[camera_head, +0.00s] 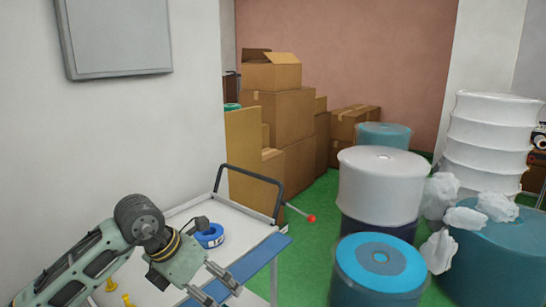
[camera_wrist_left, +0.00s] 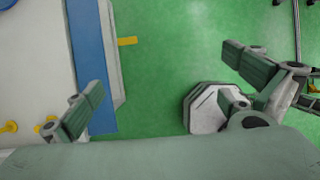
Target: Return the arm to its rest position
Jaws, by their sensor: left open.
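My left arm comes in from the left in the head view, and its gripper (camera_head: 222,290) hangs over the near right edge of a white cart (camera_head: 185,224) with a blue edge strip. The gripper is open and nothing is between its fingers. In the left wrist view the fingers of the left gripper (camera_wrist_left: 165,95) stand wide apart, one over the cart's edge and one over the green floor. My right gripper is not in the head view.
A blue tape roll (camera_head: 209,236) lies on the cart beside my wrist. A black handle with a red-tipped lever (camera_head: 311,218) is at the cart's far end. Large blue and white rolls (camera_head: 380,185) stand to the right. Cardboard boxes (camera_head: 278,115) are stacked behind. Green floor shows between.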

